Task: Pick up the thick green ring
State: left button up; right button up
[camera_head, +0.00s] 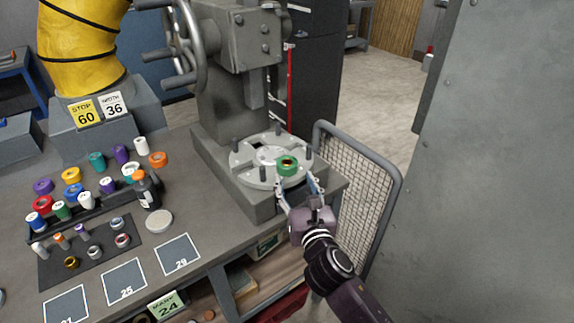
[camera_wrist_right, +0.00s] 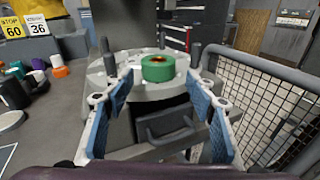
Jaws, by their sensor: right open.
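The thick green ring (camera_head: 287,165) sits on the round grey plate (camera_head: 243,173) of the press-like machine, near the plate's front right edge. An orange-brown piece shows in its hole. In the right wrist view the green ring (camera_wrist_right: 158,69) is centred beyond the fingertips. My right gripper (camera_head: 299,184) is open and empty, its two blue-padded fingers pointing toward the ring from the front. In the right wrist view the fingers (camera_wrist_right: 160,95) spread wide to either side, with the ring ahead and apart from them. My left gripper is not in view.
Short dark posts stand around the plate, one (camera_head: 309,158) close right of the ring. A wire mesh guard (camera_head: 358,180) stands right of the machine. Several coloured rings and spools, a black bottle (camera_head: 147,190) and a white disc (camera_head: 159,221) lie on the bench left.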

aim_at(287, 161)
jog(key=shift+w+a+r+n, duration=0.25)
jog(key=shift+a+r+n, duration=0.05)
jog(key=shift+a+n, duration=0.1)
jog(key=shift+w, duration=0.35)
jog(key=shift+p+x, duration=0.65)
jog(key=shift+x, duration=2.8)
jog(key=shift+d+r, duration=0.1)
jog(key=shift+d, duration=0.05)
jog(key=c, duration=1)
jog(key=shift+r, duration=0.1)
jog(key=shift+c, duration=0.8)
jog(key=shift+r, duration=0.1)
